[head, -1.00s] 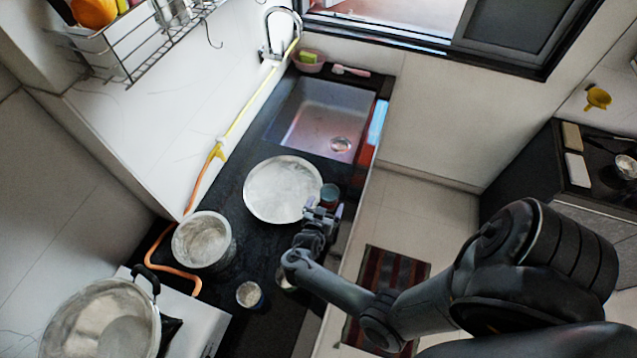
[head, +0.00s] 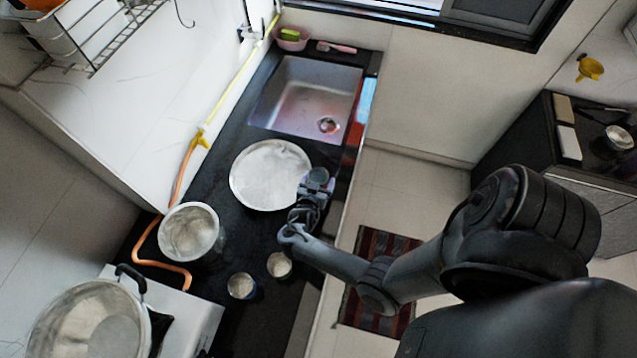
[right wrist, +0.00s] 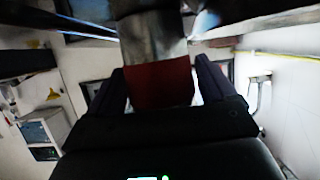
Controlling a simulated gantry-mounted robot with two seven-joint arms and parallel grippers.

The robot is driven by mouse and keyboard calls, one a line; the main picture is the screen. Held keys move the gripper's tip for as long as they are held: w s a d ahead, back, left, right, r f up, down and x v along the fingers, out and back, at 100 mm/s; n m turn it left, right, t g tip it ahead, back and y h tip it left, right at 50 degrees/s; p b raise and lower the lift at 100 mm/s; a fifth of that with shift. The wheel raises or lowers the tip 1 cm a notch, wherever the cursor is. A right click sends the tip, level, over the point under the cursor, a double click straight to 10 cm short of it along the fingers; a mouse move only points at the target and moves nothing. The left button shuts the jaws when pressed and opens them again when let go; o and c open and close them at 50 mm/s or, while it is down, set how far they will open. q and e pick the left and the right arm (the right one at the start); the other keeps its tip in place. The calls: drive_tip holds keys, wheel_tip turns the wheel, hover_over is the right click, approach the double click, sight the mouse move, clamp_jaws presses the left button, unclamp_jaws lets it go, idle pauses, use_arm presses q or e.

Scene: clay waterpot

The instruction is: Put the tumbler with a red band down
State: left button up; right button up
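The tumbler with a red band (head: 318,176) is at the right edge of the wide steel plate (head: 271,174), on the side near the counter's front edge. My right gripper (head: 316,189) is around it. In the right wrist view the tumbler's red band (right wrist: 160,83) sits between the two dark fingers, which appear closed on its sides. I cannot tell whether its base touches the counter. Two other tumblers stand nearer on the counter, one to the left (head: 241,286) and one to the right (head: 279,265). My left gripper is not in view.
A steel pot (head: 190,232) stands left of the plate. A large pan (head: 92,322) is on the white stove (head: 190,310) at lower left. The sink (head: 310,98) lies beyond the plate. Bare dark counter (head: 240,245) shows between the pot and the tumblers.

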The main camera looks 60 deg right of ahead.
drive_tip(key=c, duration=0.8)
drive_tip(key=shift+r, duration=0.1)
drive_tip(key=shift+c, duration=0.2)
